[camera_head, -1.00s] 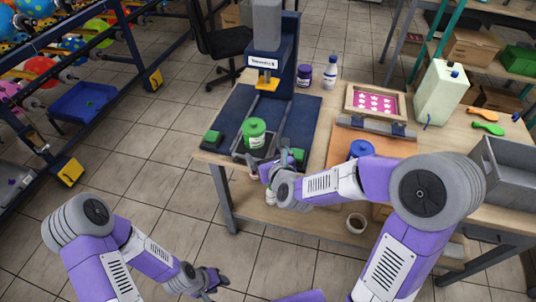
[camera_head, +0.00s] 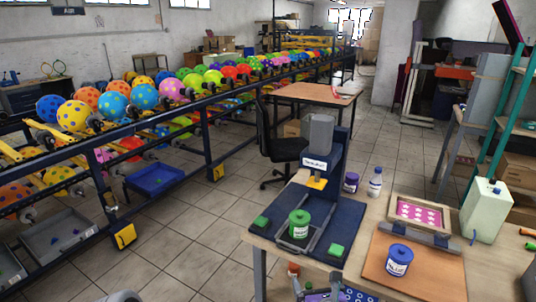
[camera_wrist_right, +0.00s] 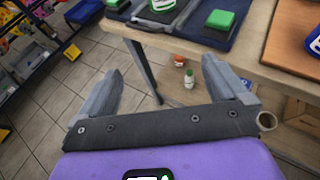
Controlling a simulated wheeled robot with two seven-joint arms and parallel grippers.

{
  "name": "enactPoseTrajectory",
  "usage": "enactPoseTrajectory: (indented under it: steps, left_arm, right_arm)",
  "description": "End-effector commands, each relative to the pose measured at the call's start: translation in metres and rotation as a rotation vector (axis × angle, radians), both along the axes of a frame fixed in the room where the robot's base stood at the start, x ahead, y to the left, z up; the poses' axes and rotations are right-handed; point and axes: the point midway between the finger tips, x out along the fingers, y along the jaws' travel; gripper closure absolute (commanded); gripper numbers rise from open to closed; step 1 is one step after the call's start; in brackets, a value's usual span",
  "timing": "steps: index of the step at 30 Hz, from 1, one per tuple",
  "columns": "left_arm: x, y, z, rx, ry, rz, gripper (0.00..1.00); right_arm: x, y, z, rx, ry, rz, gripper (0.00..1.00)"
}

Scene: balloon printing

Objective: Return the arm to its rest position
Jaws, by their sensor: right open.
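My right gripper (camera_head: 318,286) shows at the bottom edge of the head view, below the front edge of the worktable (camera_head: 270,246). In the right wrist view my right gripper (camera_wrist_right: 162,82) has its two grey fingers wide apart with nothing between them. Beyond the fingers are the table's front edge and leg, and the floor. Of my left arm only a grey rounded part shows at the bottom left of the head view; its gripper is out of frame. A green-labelled can (camera_head: 299,224) stands upright on the blue-based press (camera_head: 325,215), apart from my right gripper.
Small bottles (camera_wrist_right: 188,78) stand on the shelf under the table. A balloon rack (camera_head: 200,130) runs along the left.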

Motion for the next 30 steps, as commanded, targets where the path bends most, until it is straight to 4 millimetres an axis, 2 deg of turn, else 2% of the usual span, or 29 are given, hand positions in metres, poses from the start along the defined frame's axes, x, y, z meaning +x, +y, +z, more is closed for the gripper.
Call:
enactPoseTrajectory:
  steps: [11, 17, 23, 30]
  left_arm:
    - [0.000, 0.000, 0.012, 0.000, -0.001, -0.001, 0.57]
    - [0.000, 0.000, 0.021, 0.000, 0.000, 0.000, 0.57]
    - [0.000, 0.000, 0.035, 0.000, 0.000, 0.000, 0.57]
    - [0.000, 0.000, 0.051, 0.000, 0.000, 0.000, 0.57]
  right_arm:
    - [-0.014, 0.005, -0.054, -0.353, 0.114, 0.231, 0.00]
    - [-0.033, 0.008, -0.095, -0.612, 0.187, 0.463, 0.00]
    - [-0.073, 0.014, -0.152, -0.952, 0.235, 0.872, 0.00]
    - [-0.140, 0.021, -0.209, -1.267, 0.147, 1.457, 0.00]
